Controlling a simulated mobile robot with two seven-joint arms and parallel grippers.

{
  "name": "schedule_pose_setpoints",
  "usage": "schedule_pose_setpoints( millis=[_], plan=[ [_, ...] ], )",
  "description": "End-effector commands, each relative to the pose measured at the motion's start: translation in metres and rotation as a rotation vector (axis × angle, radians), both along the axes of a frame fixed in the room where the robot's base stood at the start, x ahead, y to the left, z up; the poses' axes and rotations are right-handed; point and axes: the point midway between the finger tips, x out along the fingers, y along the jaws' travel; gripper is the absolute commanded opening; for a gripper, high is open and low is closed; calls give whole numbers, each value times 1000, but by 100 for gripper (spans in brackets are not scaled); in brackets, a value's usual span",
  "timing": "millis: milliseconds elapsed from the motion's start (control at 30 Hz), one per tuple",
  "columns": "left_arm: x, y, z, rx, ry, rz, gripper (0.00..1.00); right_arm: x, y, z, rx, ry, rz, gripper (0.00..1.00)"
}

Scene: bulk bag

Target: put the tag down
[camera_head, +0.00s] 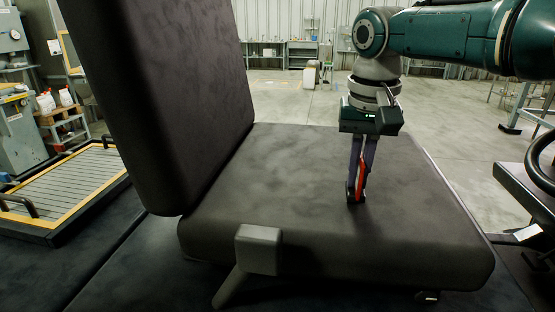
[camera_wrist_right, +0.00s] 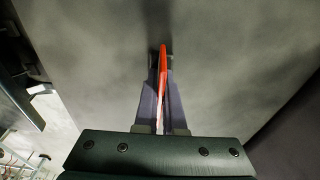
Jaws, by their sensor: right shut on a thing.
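The tag (camera_head: 361,180) is a thin red piece with a pale edge, held upright between the fingers of my right gripper (camera_head: 355,198). It also shows in the right wrist view (camera_wrist_right: 163,62), where the fingers (camera_wrist_right: 160,72) close on it from both sides. The right gripper points down over the dark seat cushion (camera_head: 290,190), with its fingertips at or just above the surface; I cannot tell whether the tag touches the cushion. Part of the tag is hidden by the fingers. My left gripper is not in view.
A dark upright backrest (camera_head: 165,90) rises at the left of the cushion. A grey bracket (camera_head: 259,250) sits at the front edge. A yellow-framed tray (camera_head: 70,185) lies far left, and a dark bench (camera_head: 530,190) stands right. The cushion around the gripper is clear.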

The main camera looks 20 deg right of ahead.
Motion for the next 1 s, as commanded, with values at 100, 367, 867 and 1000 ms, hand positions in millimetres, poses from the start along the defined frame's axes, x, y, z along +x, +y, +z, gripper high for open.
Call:
schedule_pose_setpoints(
  millis=[100, 367, 867, 1000],
  plan=[
    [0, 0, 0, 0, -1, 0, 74, 0, 0, -2, 0, -1, 1, 0],
    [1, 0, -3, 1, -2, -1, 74, 0, 0, -6, 1, -1, 0, 0],
    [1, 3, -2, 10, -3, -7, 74, 0, 0, -4, 0, 0, 0, 37],
    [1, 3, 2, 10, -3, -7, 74, 0, 0, 3, 1, -3, 1, 37]
  ],
)
